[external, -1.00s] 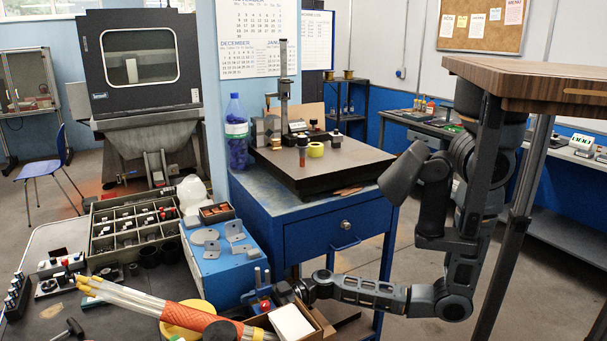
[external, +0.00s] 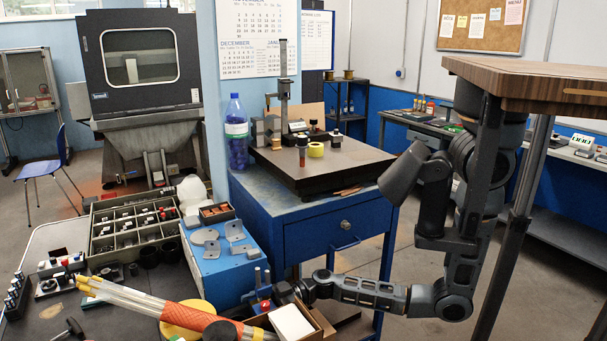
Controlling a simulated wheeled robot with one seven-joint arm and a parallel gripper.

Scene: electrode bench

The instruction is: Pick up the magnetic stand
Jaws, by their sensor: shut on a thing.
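The magnetic stand appears to be the small blue piece (external: 257,296) with upright posts and a red knob, low in the middle of the external view. It is at the near bench beside the front corner of the blue cabinet. My gripper (external: 277,294) reaches it from the right, with the arm low and stretched nearly level. The gripper is shut on the stand. The fingertips are small and partly hidden, and I cannot tell whether the stand touches the surface below.
An open box with a white block (external: 290,322) is just in front of my gripper. An orange-wrapped bundle of rods (external: 178,312) lies to the left. The blue drawer cabinet (external: 310,238) stands behind the arm. A blue box with metal brackets (external: 218,262) is behind left.

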